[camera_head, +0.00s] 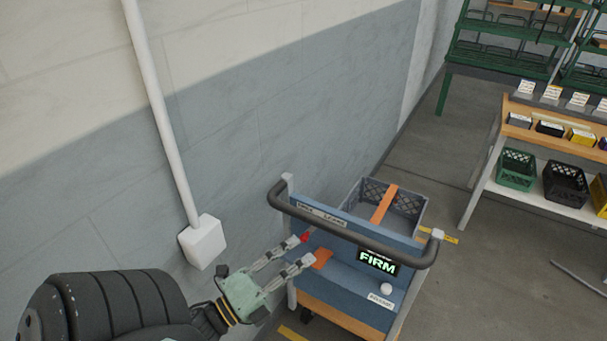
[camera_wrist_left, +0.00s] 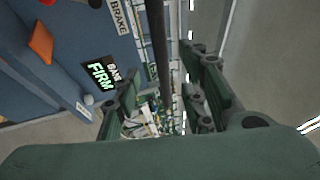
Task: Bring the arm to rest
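My left gripper (camera_head: 305,251) is at the near left end of a blue cart (camera_head: 345,292), in front of the wall. Its two fingers are apart with nothing visible between them. The left wrist view also shows both fingers spread (camera_wrist_left: 165,98). One fingertip appears close to a red knob (camera_head: 304,237) on the cart; whether they touch I cannot tell. An orange patch (camera_head: 322,258) and a lit sign reading FIRM (camera_head: 377,263) are on the cart panel. The sign also shows in the left wrist view (camera_wrist_left: 101,76). My right gripper is not in view.
The cart's dark handle bar (camera_head: 350,233) arches above the panel, beside my gripper. A grey crate (camera_head: 404,201) sits behind it. A white box with a pipe (camera_head: 203,241) is on the wall. A shelf with bins (camera_head: 545,202) stands right, with open floor between.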

